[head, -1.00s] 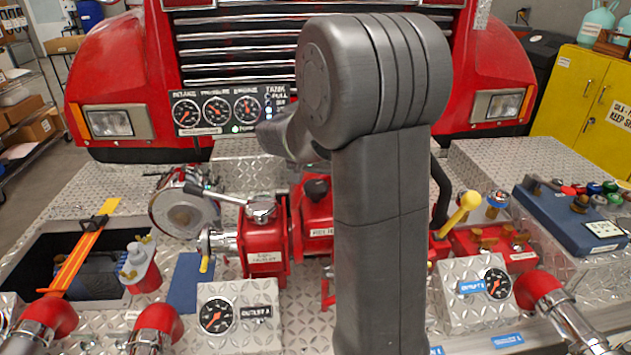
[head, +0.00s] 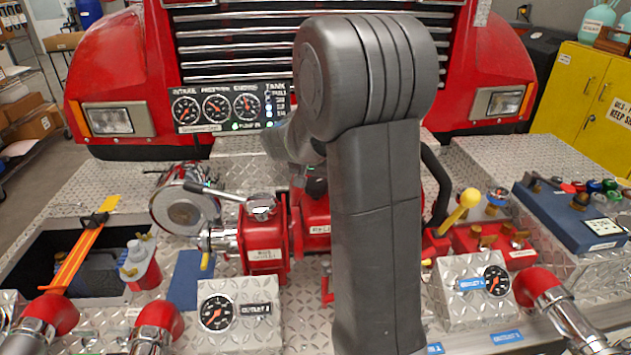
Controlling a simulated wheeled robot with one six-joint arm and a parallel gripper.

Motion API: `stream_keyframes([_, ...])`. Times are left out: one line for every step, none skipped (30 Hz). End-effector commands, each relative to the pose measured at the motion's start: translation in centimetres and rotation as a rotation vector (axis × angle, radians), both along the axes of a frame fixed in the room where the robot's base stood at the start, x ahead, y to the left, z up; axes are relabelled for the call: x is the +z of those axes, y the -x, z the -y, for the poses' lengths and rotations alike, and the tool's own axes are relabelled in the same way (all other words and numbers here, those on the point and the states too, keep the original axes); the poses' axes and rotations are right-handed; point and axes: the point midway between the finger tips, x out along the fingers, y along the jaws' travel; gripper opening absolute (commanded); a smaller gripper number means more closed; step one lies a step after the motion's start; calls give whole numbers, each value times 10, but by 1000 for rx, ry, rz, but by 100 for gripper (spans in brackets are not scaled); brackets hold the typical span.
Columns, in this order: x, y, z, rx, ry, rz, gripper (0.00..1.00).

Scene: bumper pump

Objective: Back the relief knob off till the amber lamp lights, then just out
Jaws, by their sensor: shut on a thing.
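The relief valve's red housing (head: 316,212) stands in the middle of the deck, partly behind my arm. My gripper (head: 314,184) is down at the top of this housing and shut on the relief knob. The fingers and my arm hide nearly all of the knob, so its turn cannot be read. The gauge panel (head: 232,108) on the grille shows the intake, pressure and engine dials and tank lights. A green lamp (head: 237,126) is lit at its lower edge. I cannot make out a lit amber lamp.
A red valve body with a chrome lever (head: 263,245) stands close left of the housing. A yellow-knobbed lever (head: 466,202) is to the right. Outlet gauge boxes (head: 240,338) (head: 455,305) stand in front. An open well (head: 50,255) is at left.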

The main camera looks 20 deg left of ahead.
Motion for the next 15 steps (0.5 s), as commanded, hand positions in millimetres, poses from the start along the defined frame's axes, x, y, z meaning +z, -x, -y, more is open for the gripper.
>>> stream_keyframes([0,0,0,23,-1,1,38])
stream_keyframes([0,0,1,43,-1,1,38])
stream_keyframes([0,0,1,69,-3,0,38])
stream_keyframes([0,-1,1,92,-3,1,38])
stream_keyframes([0,-1,1,113,-2,2,38])
stream_keyframes([0,-1,1,140,-2,1,38])
stream_keyframes([0,-1,2,160,-1,1,38])
stream_keyframes([0,-1,2,179,-2,1,38])
stream_keyframes([0,-1,2,203,-1,1,38])
stream_keyframes([0,-1,2,218,-1,0,38])
stream_keyframes([0,-1,2,232,-1,0,38])
stream_keyframes([0,-1,2,248,-1,1,38])
stream_keyframes([0,-1,2,256,0,1,38])
stream_keyframes([0,-1,2,265,0,1,38])
stream_keyframes([0,-1,1,272,-1,1,38])
